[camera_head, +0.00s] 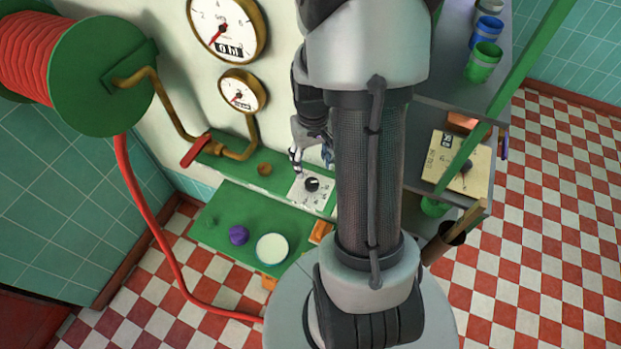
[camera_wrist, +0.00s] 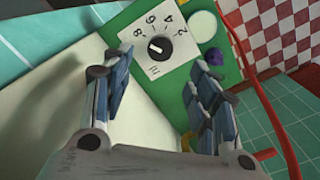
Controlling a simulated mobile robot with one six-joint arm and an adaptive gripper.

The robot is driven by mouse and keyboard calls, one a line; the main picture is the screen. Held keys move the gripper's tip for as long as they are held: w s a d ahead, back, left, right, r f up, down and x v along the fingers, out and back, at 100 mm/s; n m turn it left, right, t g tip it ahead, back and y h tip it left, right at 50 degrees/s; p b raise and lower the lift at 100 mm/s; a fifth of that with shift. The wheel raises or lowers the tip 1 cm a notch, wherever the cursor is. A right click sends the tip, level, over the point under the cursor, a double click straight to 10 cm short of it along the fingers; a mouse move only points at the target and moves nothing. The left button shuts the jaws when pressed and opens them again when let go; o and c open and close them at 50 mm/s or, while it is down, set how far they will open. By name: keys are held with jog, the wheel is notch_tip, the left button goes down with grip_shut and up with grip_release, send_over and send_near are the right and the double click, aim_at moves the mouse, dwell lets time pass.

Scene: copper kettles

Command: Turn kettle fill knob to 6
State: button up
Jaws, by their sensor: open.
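The fill knob (camera_wrist: 160,47) is a small round black knob with a short light mark. It sits on a white dial plate (camera_wrist: 181,51) with numerals including 4, 6 and 8 around it. I cannot tell clearly which numeral the mark points at. In the head view the knob (camera_head: 312,184) and plate (camera_head: 301,198) are on the green panel, just below my gripper (camera_head: 312,164). In the wrist view my gripper (camera_wrist: 160,88) is open and empty. Its two blue-grey fingers are spread wide, apart from the knob, which shows beyond and between them.
A green shelf (camera_head: 215,238) below holds a purple object (camera_head: 238,235) and a pale round-topped item (camera_head: 272,249). A brass pipe with a red lever (camera_head: 196,150) and two gauges are left of my arm. A red hose (camera_head: 150,222) hangs down from the reel.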

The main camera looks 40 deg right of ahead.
aim_at(312, 183)
notch_tip(312, 183, down, 9)
jog(key=shift+r+b, duration=0.1)
jog(key=shift+b, duration=0.65)
jog(key=shift+c, duration=0.5)
jog(key=c, duration=1)
